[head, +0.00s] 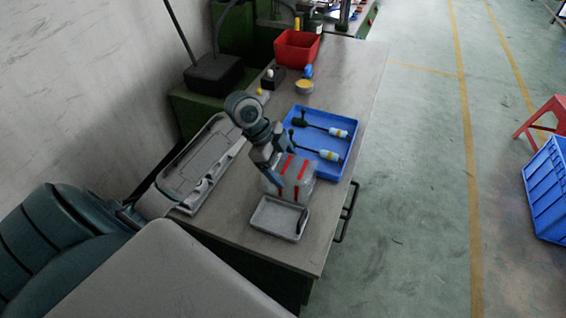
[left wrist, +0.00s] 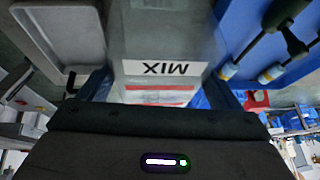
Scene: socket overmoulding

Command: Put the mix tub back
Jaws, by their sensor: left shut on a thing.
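The mix tub (head: 299,170) is a grey box with red stripes, between the small grey tray and the blue tray in the head view. In the left wrist view its white MIX label (left wrist: 165,69) faces my camera and reads upside down. My left gripper (head: 272,163) is shut on the tub, with a finger on each side. I cannot tell whether the tub rests on the table or hangs just above it. My right gripper is not in view.
The small grey tray (head: 262,228) is close in front of the tub. A blue tray (head: 349,120) with dark-handled tools lies behind it. A long grey tray (head: 180,186) is at the left. A red bin (head: 297,47) stands at the far end. The table's right edge is close.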

